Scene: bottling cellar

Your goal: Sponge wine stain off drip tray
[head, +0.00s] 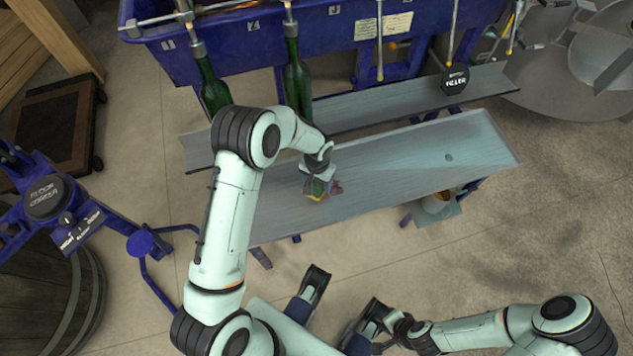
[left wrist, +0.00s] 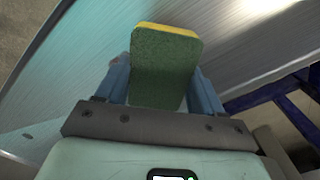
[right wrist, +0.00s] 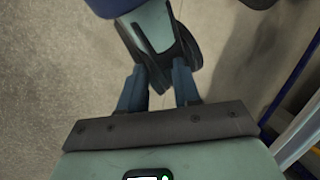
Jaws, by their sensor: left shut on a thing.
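The drip tray (head: 420,155) is a long pale metal board with a dark round spot toward its right end. My left gripper (head: 318,182) is over the tray's left part and shut on a sponge (head: 315,190). In the left wrist view the sponge (left wrist: 165,68) is green with a yellow edge and sits between the blue fingers. A small reddish patch, the wine stain (head: 336,187), shows just right of the sponge; its full extent is hidden. I cannot tell whether the sponge touches the tray. My right gripper (right wrist: 158,75) is open and empty, low and away from the tray.
Green bottles (head: 298,80) stand on a grey shelf behind the tray, under the blue filler (head: 270,40). A blue floor corker (head: 45,200) and a barrel stand at left. The tray's right half is clear.

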